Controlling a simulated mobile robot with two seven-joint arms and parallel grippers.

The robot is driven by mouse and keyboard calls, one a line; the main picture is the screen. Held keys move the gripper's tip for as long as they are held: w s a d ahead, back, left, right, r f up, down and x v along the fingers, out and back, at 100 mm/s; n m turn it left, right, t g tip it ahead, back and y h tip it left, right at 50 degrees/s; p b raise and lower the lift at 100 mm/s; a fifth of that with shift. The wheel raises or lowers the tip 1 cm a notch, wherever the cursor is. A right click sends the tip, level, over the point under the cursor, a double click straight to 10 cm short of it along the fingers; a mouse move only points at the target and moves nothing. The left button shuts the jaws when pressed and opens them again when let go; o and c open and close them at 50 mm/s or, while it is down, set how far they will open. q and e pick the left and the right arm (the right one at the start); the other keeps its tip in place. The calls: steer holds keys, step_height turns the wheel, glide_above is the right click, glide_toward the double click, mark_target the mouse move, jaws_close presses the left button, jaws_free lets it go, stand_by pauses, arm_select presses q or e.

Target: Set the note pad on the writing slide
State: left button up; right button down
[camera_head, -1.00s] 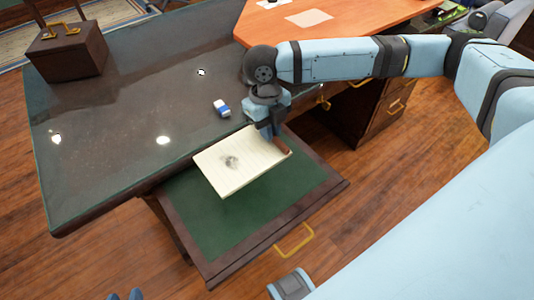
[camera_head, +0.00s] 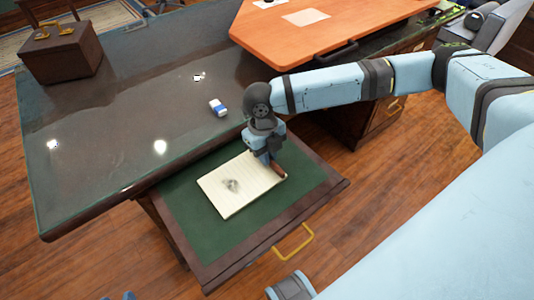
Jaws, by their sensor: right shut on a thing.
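The note pad (camera_head: 238,187) is cream with faint lines and a dark smudge. It lies flat over the green top of the writing slide (camera_head: 210,238), or very close above it; I cannot tell if it touches. The slide is a wood-framed panel pulled out from the desk, with a brass handle (camera_head: 293,243). My right gripper (camera_head: 275,168) is shut on the pad's right edge. A small part at the bottom left (camera_head: 125,296) may be my left gripper, but its jaws do not show.
The dark glossy desk top (camera_head: 120,110) carries a blue and white eraser (camera_head: 218,108) and a wooden box (camera_head: 62,55) at the back left. An orange board (camera_head: 330,28) lies at the back right. The slide's front and left green areas are bare.

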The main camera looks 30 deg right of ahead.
steer(key=c, duration=1.2)
jaws_free()
steer(key=shift+f, duration=0.1)
arm_select(q)
steer(key=shift+f, duration=0.2)
arm_select(e)
steer(key=shift+o, duration=0.2)
arm_select(q)
steer(key=p, duration=0.3)
steer(key=shift+s+a+r, duration=0.1)
steer(key=shift+a, duration=0.25)
arm_select(e)
step_height(320, 180, up, 12)
steer(key=w, duration=0.2)
arm_select(q)
steer(key=shift+d, duration=0.1)
